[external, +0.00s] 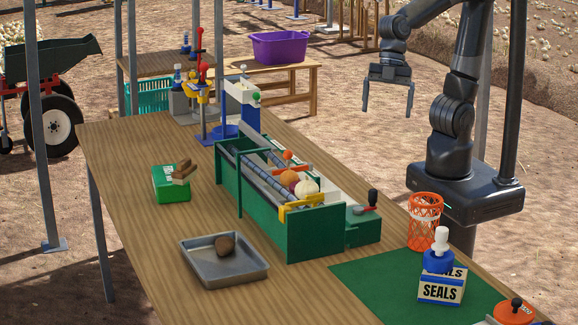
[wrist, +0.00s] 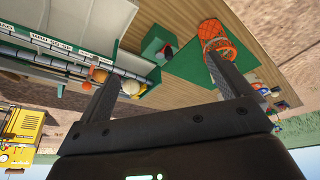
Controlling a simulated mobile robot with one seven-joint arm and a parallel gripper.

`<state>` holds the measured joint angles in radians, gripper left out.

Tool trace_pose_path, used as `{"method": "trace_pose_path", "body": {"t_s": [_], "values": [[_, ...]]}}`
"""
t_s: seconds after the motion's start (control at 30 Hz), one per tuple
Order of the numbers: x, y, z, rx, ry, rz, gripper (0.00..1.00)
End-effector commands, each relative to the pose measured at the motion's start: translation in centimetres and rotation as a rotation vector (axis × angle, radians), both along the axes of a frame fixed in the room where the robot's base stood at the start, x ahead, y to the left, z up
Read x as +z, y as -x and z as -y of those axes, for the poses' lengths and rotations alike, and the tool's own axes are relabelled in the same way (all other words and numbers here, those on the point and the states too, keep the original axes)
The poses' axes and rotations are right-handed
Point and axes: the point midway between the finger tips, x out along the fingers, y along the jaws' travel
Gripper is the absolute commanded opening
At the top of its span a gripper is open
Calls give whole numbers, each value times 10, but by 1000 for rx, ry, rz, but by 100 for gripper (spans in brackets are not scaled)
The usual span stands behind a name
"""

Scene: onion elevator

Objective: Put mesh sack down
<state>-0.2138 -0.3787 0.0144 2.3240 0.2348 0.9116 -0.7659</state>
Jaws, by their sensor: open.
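The orange mesh sack (external: 425,222) stands upright on the wooden table, at the back corner of the green mat and near the table edge by my base. In the wrist view the mesh sack (wrist: 214,38) shows just beyond the tip of the right-hand finger. My gripper (external: 388,113) is open and empty, raised well above the table and apart from the sack. In the wrist view both fingers of my gripper (wrist: 162,70) are spread wide with nothing between them. Whether anything is inside the sack is hard to tell.
A green elevator trough (external: 315,238) holding onions stands left of the sack. A SEALS box (external: 441,290) with a blue-and-white bottle sits on the green mat (external: 375,275). A metal tray (external: 222,276) and green box (external: 170,185) lie farther left, with bare table between.

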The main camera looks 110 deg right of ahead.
Motion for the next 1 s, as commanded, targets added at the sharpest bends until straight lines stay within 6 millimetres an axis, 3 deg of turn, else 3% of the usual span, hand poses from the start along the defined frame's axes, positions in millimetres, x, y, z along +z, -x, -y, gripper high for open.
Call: {"method": "trace_pose_path", "body": {"t_s": [0.03, 0.2, 0.4, 0.6, 1.0], "values": [[6, 9, 19, -114, -4, 19, 95], [16, 39, 69, -492, -34, 65, 95], [19, 64, 103, -785, -78, 111, 95], [18, 71, 112, -870, -93, 124, 95], [19, 70, 111, -868, -93, 123, 95]]}}
